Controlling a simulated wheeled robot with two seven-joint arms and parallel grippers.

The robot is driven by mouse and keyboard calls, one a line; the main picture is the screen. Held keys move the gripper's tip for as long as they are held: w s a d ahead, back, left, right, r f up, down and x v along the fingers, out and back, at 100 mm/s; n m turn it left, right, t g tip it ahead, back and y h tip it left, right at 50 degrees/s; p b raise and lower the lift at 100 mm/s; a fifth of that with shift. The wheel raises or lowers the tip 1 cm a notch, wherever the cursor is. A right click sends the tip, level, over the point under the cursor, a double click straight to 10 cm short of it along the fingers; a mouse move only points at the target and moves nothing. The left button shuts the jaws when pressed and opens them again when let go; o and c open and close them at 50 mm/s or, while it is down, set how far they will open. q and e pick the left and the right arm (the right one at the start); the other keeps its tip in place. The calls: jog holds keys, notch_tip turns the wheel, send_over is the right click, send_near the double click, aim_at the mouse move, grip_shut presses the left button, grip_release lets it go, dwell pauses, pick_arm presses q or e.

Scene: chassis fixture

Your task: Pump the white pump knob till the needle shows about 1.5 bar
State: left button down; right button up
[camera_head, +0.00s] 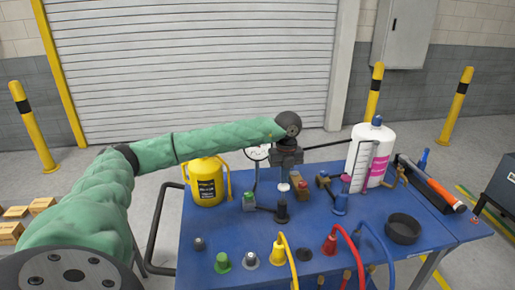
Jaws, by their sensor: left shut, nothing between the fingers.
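My left gripper (285,176) reaches over the table from the left, pointing down, and is shut and empty. Just below its fingertips is the white pump knob (283,187), above a dark pump body (281,211). I cannot tell whether the fingertips touch the knob. A round, pale-faced gauge (256,153) stands on a thin post to the left of the gripper. My green arm covers its upper edge, and its needle is too small to read. My right gripper is not in view.
The blue table (208,225) holds a yellow can (206,184), a white bottle (381,157), a black ring-shaped dish (403,229) and several coloured connectors. Yellow (288,255), red and blue hoses lie at the front. A small fitting with a red top (302,187) stands close right of the knob.

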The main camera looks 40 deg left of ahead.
aim_at(284, 186)
pick_arm(q)
jog(key=shift+f+b, duration=1.8)
jog(key=shift+f, duration=0.95)
jog(key=shift+r+p, duration=0.3)
jog(key=shift+r, duration=0.25)
jog(key=shift+r+p, duration=0.55)
jog(key=shift+r, duration=1.4)
jog(key=shift+f, duration=0.1)
jog(key=shift+f+b, duration=1.65)
jog(key=shift+f, duration=0.7)
jog(key=shift+r, duration=0.45)
jog(key=shift+r+p, duration=0.85)
jog(key=shift+r, duration=1.15)
